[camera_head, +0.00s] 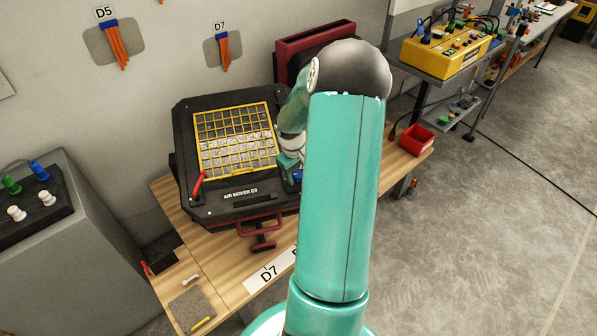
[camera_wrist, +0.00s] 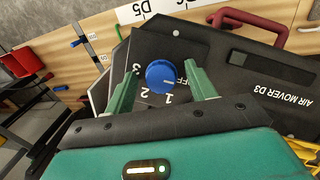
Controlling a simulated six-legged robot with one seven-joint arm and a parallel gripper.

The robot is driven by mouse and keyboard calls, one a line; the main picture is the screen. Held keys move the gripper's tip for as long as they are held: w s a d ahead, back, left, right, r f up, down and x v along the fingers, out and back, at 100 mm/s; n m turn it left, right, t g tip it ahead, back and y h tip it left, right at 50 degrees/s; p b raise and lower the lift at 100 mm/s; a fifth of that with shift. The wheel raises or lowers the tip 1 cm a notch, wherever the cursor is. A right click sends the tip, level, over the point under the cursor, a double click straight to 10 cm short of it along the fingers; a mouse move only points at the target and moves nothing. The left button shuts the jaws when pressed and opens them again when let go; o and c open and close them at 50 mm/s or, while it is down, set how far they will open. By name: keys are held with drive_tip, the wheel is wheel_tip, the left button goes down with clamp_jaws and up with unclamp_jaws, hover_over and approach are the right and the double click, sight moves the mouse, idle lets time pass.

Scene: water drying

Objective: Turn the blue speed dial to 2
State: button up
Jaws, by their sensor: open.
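The round blue speed dial (camera_wrist: 161,75) sits on the black top of the air mover (camera_wrist: 240,75). White marks OFF, 1, 2 and 3 surround it; a small white line on the dial faces roughly between OFF and 1. My gripper (camera_wrist: 163,88) is open, with one green finger on each side of the dial in the wrist view. I cannot tell whether the fingers touch it. In the head view the air mover (camera_head: 230,202) stands on the wooden bench, and my gripper (camera_head: 289,165) is over its right side. My arm hides most of the dial there.
A yellow grille (camera_head: 236,111) covers the air mover's top, with a red lever (camera_head: 198,185) beside it. A red handle (camera_head: 260,228) sticks out at its front. A red bin (camera_head: 416,139) stands on the bench (camera_head: 215,275) to the right.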

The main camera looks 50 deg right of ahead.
drive_tip(key=c, duration=1)
drive_tip(key=shift+o, duration=0.2)
